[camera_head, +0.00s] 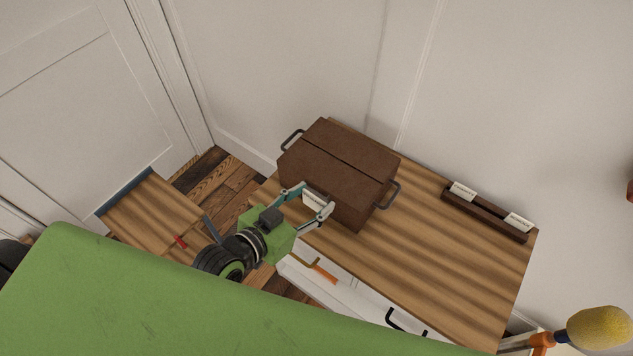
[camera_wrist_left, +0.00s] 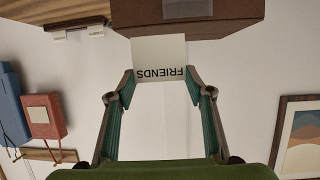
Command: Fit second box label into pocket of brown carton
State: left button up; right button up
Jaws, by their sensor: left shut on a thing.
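The brown carton (camera_head: 340,165) stands closed on the plank-topped cabinet, a dark handle on each side. Its lower part shows at the top of the left wrist view (camera_wrist_left: 240,14), with a greyish patch (camera_wrist_left: 188,9) on its face that may be the pocket. My left gripper (camera_head: 317,198) is shut on a white label (camera_wrist_left: 158,55) reading FRIENDS, upside down in the wrist view. The label (camera_head: 312,203) is at the carton's front face; in the wrist view it appears below and left of the patch. Whether it touches the carton I cannot tell. My right gripper is not in view.
A dark rack (camera_head: 485,213) with two white labels (camera_head: 463,191) (camera_head: 517,222) lies at the cabinet's right. The cabinet top (camera_head: 430,255) between carton and rack is clear. A wall stands close behind. A yellow-headed object (camera_head: 600,328) is at lower right.

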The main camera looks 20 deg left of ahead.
pick_arm(q)
jog(key=s+d+r+p, duration=0.2)
jog(key=d+r+p, duration=0.2)
jog(key=d+r, duration=0.25)
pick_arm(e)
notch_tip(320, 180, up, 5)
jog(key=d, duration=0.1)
pick_arm(q)
jog(key=w+a+f+b, duration=0.8)
jog(key=w+f+b, duration=0.2)
jog(key=f, duration=0.3)
jog(key=shift+a+n+y+b, duration=0.3)
jog(key=shift+a+y+b, duration=0.1)
jog(key=shift+b, duration=0.3)
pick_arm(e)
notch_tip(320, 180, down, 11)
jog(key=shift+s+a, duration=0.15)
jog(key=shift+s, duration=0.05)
pick_arm(q)
jog(key=shift+f, duration=0.1)
jog(key=o, duration=0.7)
jog(key=shift+d, duration=0.1)
jog(key=shift+o, duration=0.2)
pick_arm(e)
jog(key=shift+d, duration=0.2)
